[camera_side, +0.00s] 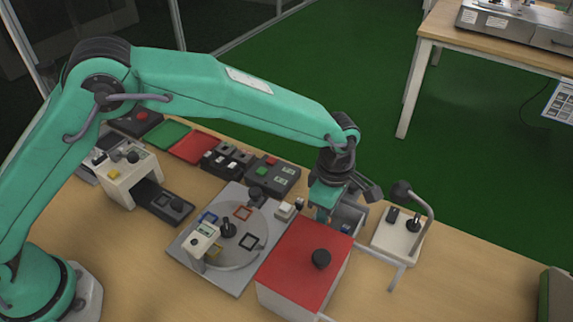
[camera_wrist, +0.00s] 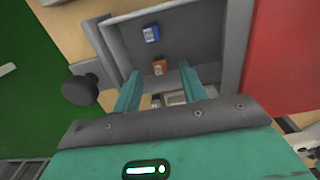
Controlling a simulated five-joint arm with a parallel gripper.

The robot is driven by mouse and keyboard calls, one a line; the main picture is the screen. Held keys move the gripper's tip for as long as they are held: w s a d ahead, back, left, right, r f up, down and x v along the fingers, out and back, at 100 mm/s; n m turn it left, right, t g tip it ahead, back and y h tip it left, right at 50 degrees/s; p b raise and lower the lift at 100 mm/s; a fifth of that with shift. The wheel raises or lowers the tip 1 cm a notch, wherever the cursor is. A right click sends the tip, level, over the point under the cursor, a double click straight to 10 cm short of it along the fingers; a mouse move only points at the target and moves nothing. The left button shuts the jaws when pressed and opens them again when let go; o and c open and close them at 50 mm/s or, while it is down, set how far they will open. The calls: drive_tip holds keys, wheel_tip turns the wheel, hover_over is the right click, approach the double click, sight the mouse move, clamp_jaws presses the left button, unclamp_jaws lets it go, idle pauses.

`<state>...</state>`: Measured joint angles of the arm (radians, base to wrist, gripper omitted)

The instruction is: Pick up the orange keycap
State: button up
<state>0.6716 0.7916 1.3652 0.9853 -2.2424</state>
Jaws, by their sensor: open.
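The orange keycap (camera_wrist: 159,67) lies in a grey open bin (camera_wrist: 210,45), seen in the wrist view ahead of and between my fingertips. A blue keycap (camera_wrist: 151,33) lies farther along in the same bin. My gripper (camera_wrist: 160,80) is open, its two teal fingers apart on either side, with nothing held between them. In the side view my gripper (camera_side: 322,212) points down at the near left part of the grey bin (camera_side: 350,217), which is partly hidden behind it and the red-topped box. I cannot make out the orange keycap in the side view.
A red-topped box (camera_side: 305,262) with a black knob stands close in front of the bin. A white fixture (camera_side: 398,238) with a bent lever stands to its right. A round-plate station (camera_side: 195,268) lies left. The bin's walls stand close around my fingers.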

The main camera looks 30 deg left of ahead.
drive_tip(key=shift+f, duration=1.25)
clamp_jaws()
